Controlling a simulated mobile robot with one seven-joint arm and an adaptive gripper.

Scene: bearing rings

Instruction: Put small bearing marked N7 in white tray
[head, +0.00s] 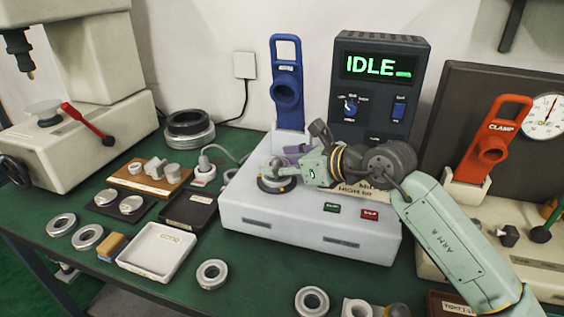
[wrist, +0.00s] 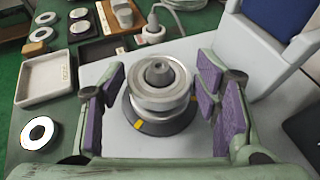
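The white tray (head: 150,255) lies on the green bench at the left front, empty with a small label at one side; it also shows in the wrist view (wrist: 42,88). A metal bearing ring (wrist: 160,92) sits around the central post of the grey test machine (head: 300,225). My gripper (head: 283,172) is over that post. In the wrist view its purple-padded fingers (wrist: 162,108) are spread on both sides of the ring, with gaps showing. No N7 mark is legible on any ring.
Loose rings lie on the bench, one (head: 212,274) right of the tray and others (head: 61,224) at its left. A black tray (head: 188,210) stands behind the white tray. A blue upright (head: 288,100) and a display reading IDLE (head: 380,67) rise behind the machine.

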